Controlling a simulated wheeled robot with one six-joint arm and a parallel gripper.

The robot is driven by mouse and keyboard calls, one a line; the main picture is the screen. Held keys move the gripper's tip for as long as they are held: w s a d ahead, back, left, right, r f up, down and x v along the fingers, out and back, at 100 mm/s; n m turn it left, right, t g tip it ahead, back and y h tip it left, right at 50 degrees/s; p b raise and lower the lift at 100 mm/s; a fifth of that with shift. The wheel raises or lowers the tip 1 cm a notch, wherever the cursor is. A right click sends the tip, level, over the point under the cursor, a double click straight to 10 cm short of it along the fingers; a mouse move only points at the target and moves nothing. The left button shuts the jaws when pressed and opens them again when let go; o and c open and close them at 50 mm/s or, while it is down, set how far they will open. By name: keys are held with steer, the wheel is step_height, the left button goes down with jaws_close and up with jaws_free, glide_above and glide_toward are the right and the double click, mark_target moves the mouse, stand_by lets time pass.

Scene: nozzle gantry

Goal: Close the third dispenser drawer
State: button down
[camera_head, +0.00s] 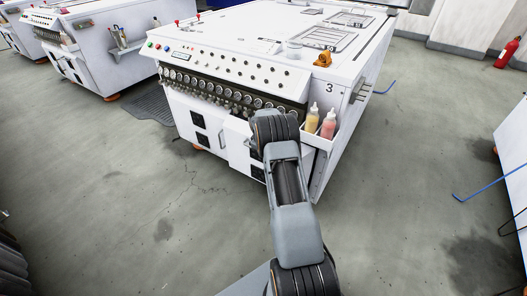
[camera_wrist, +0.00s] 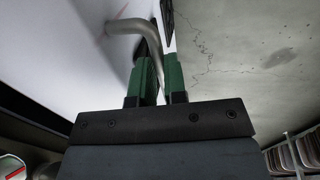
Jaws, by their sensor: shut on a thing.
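A white machine (camera_head: 270,28) marked 3 stands ahead, with rows of knobs and nozzles along its front. A white panel (camera_head: 240,152) with black vents beside it is low on the front; my arm covers the part to its right. I cannot tell from the head view how far the drawer stands out. In the wrist view, my gripper (camera_wrist: 160,62) has its green fingers on either side of a bent grey metal handle (camera_wrist: 130,25), shut on it. The handle is fixed to a white face (camera_wrist: 75,40). In the head view my gripper is hidden behind my arm.
Yellow and red bottles (camera_head: 321,122) stand in a holder on the machine's right side, close to my arm. More white machines stand at the left (camera_head: 105,40) and right edge. A blue rod (camera_head: 475,190) sticks out at right. Open concrete floor (camera_head: 130,200) lies in front.

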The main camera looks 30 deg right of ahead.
steer(key=c, duration=1.2)
jaws_free()
steer(key=shift+o, duration=0.2)
step_height(320, 180, up, 14)
steer(key=s+a+p, duration=0.1)
steer(key=a+p, duration=0.1)
steer(key=p, duration=0.1)
steer(key=shift+a+f+p, duration=0.2)
steer(key=shift+a+p, duration=0.1)
steer(key=shift+p, duration=0.05)
steer(key=shift+c, duration=0.3)
